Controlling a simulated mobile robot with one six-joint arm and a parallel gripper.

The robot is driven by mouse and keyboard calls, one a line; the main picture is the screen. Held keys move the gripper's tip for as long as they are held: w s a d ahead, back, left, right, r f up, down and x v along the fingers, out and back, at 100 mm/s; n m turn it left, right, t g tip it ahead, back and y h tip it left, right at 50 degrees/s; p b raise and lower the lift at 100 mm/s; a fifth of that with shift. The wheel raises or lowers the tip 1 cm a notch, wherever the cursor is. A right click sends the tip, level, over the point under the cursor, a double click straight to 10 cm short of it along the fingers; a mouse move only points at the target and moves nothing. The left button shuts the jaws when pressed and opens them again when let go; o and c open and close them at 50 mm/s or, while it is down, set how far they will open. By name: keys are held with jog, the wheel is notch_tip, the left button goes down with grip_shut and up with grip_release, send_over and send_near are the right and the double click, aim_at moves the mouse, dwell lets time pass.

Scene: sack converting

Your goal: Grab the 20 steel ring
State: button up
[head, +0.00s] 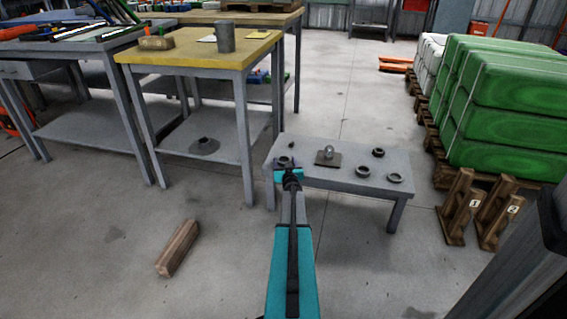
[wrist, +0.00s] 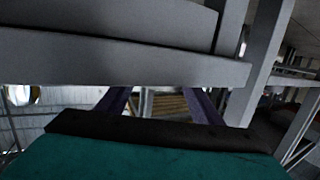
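Several dark steel rings lie on the low grey bench (head: 340,180) in the head view. One ring (head: 285,161) is at the left, just beyond my gripper (head: 288,172). Other rings lie to the right: one at the back (head: 378,152), one in the middle (head: 362,171) and one near the front right (head: 395,178). No size marks can be read, so I cannot tell which is the 20. My gripper is at the bench's front left edge. In the wrist view its two fingers (wrist: 158,105) stand apart with no ring visible between them; grey bench-like parts fill the top.
A plate with a knob (head: 327,157) and a small dark piece (head: 292,145) are also on the bench. A yellow-topped table (head: 190,50) stands at the left. A wooden block (head: 178,248) lies on the floor. Wooden stands (head: 458,207) and green sacks (head: 510,120) are at the right.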

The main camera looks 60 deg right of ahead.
jog(key=c, duration=0.9)
jog(key=shift+r, duration=0.15)
jog(key=shift+r+p, duration=0.95)
jog(key=shift+r, duration=0.3)
jog(key=shift+r+p, duration=0.35)
jog(key=shift+r, duration=0.15)
jog(key=s+a+r+p, duration=0.1)
jog(key=s+a+p, duration=0.3)
jog(key=s+a, duration=0.4)
jog(key=shift+s+a+r+p, duration=0.15)
jog(key=shift+s+p, duration=0.25)
jog(key=shift+s, duration=2.45)
